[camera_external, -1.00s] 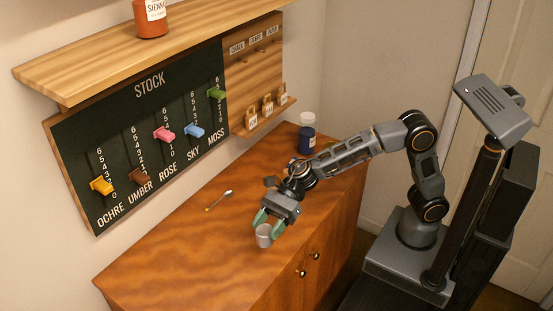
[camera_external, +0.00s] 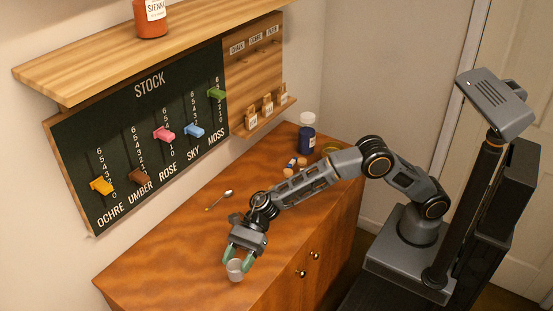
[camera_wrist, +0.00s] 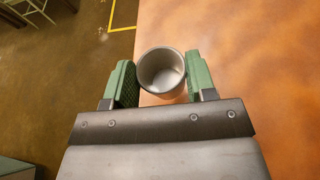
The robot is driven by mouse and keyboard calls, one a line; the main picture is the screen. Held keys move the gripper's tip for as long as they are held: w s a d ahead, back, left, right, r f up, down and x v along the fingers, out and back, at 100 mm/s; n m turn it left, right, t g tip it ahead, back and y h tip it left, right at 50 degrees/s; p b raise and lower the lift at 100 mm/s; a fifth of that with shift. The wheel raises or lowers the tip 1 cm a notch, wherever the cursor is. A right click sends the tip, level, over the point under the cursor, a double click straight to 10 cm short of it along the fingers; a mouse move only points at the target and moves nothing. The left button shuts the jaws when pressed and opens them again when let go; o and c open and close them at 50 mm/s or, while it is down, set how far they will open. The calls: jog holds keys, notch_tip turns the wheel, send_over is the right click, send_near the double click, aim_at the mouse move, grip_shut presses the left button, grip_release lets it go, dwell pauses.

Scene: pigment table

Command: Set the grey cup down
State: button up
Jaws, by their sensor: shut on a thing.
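The grey cup (camera_external: 236,270) is a small metal cup at the front part of the wooden cabinet top, in the external view. My gripper (camera_external: 238,261) has its green fingers on either side of the cup and is shut on it. In the wrist view the cup (camera_wrist: 162,72) sits upright between the two green fingers (camera_wrist: 160,82), and its inside looks empty. The cup is close to the front edge of the top. I cannot tell whether its base touches the wood.
A spoon (camera_external: 219,200) lies behind the gripper. A dark blue jar with a white lid (camera_external: 307,133) stands at the far right end, with small items (camera_external: 294,163) near it. The left part of the cabinet top (camera_external: 160,270) is clear. A stock board (camera_external: 150,130) hangs behind.

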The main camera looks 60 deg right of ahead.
aim_at(238, 266)
jog(key=shift+w+a+f, duration=0.35)
jog(key=shift+a+f, duration=0.1)
jog(key=shift+f, duration=1.7)
jog(key=shift+f, duration=0.1)
jog(key=o, duration=0.9)
jog(key=shift+o, duration=0.2)
